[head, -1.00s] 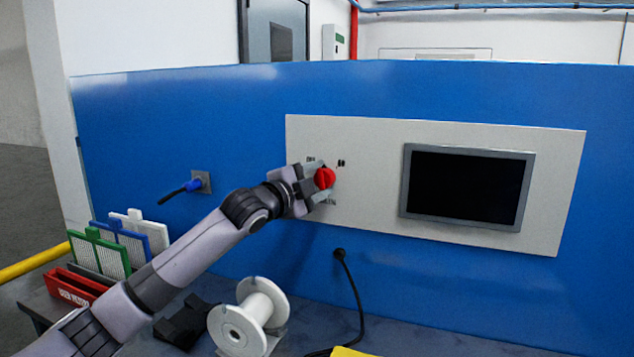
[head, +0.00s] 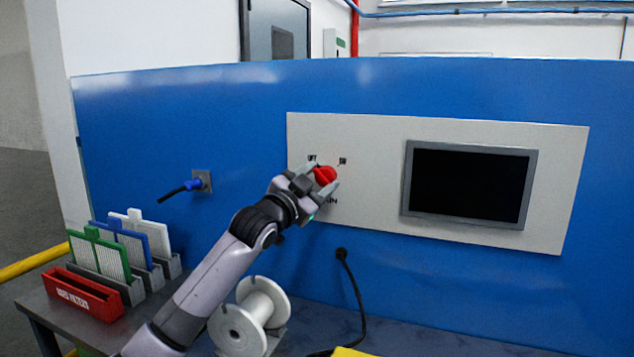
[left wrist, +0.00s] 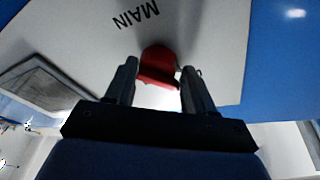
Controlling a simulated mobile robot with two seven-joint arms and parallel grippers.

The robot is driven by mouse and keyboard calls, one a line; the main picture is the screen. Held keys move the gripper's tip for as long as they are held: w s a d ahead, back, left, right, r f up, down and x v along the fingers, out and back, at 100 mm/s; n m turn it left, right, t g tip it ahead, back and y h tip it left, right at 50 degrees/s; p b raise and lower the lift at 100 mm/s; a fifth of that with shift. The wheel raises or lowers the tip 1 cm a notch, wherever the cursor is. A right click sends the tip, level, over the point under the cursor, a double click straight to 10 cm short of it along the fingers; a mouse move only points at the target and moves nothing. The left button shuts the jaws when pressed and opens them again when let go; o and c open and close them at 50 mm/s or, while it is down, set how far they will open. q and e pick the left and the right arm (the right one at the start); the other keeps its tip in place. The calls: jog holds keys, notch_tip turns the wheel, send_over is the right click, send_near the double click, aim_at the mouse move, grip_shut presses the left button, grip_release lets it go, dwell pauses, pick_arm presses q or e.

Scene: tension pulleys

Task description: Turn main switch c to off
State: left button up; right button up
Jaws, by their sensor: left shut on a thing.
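The main switch is a red knob (head: 325,175) on the left part of the light grey panel (head: 375,140). Small dark labels sit above it, one at upper left that seems to read OFF and one at upper right that seems to read ON. The word MAIN is below, partly covered in the head view. My left gripper (head: 321,187) is shut on the red knob, with a finger on either side. In the left wrist view the knob (left wrist: 158,66) shows between the two fingers, under the upside-down word MAIN. My right gripper is not in view.
A dark screen (head: 469,185) is set in the panel to the right. A blue plug (head: 193,185) is in a wall socket at left. Below are a red box (head: 85,296), upright filters (head: 100,258), a white spool (head: 248,318) and a black cable (head: 355,290).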

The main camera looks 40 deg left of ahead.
pick_arm(q)
jog(key=shift+d+f, duration=0.3)
jog(key=shift+f, duration=0.15)
jog(key=o, duration=0.9)
jog(key=shift+r, duration=0.15)
jog(key=shift+a+r, duration=0.1)
jog(key=shift+s+f+b, duration=0.25)
jog(key=shift+s+b, duration=0.1)
jog(key=shift+s, duration=0.8)
jog(key=shift+s+f+b, duration=0.2)
jog(key=shift+s+b, duration=0.1)
jog(key=shift+s, duration=0.85)
jog(key=shift+s+f+b, duration=0.25)
jog(key=shift+s+b, duration=0.1)
jog(key=shift+s, duration=0.8)
jog(key=shift+s, duration=0.1)
